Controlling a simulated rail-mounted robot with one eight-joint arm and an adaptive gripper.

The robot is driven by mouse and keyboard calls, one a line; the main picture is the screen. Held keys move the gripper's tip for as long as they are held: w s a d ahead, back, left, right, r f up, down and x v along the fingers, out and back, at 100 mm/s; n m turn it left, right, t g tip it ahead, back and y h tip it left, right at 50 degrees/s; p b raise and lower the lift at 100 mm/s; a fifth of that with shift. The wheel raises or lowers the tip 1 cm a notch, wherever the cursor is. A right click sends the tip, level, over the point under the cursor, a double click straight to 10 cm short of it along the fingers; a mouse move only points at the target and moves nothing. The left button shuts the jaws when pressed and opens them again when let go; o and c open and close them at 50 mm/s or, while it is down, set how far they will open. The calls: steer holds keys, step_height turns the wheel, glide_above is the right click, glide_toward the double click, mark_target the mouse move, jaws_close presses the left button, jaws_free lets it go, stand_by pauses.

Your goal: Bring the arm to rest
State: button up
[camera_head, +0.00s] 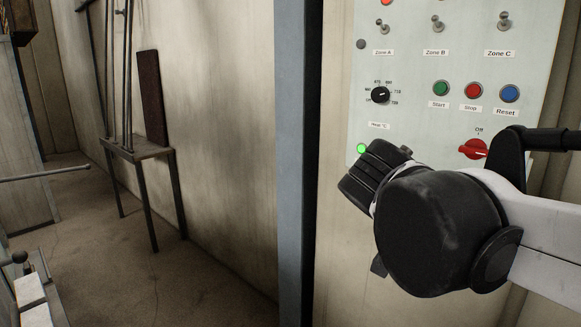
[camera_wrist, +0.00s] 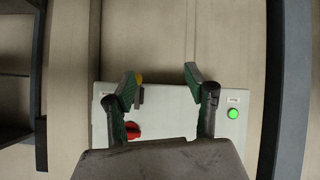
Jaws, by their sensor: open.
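My gripper (camera_wrist: 160,82) is open in the wrist view, with its two dark green fingers spread apart and nothing between them. It is in front of the lower part of a pale control panel (camera_wrist: 170,105). In the head view my arm reaches in from the right edge, and its dark wrist covers the panel's lower part. The gripper fingers are mostly hidden there. The red rotary switch (camera_head: 473,149) sits just above my arm, and it also shows beside the left finger in the wrist view (camera_wrist: 133,130). I cannot tell the exact gap between fingers and panel.
The control panel (camera_head: 425,65) carries toggle switches, a black heat dial (camera_head: 380,95), green, red and blue buttons, and a lit green lamp (camera_head: 362,149). A blue-grey post (camera_head: 297,160) stands left of it. A small metal table (camera_head: 137,150) stands by the wall; the floor before it is clear.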

steer(key=s+a+f+n+y+b, duration=0.1)
steer(key=s+f+n+y, duration=0.1)
steer(key=s+f, duration=0.4)
steer(key=s+a+f+n+g+y+b, duration=0.1)
steer(key=s+f+n+y, duration=0.2)
steer(key=f, duration=0.9)
steer(key=s+y, duration=0.2)
steer(key=s, duration=0.2)
steer(key=shift+s+a+n, duration=0.2)
steer(key=shift+a+n, duration=0.1)
steer(key=shift+a, duration=0.1)
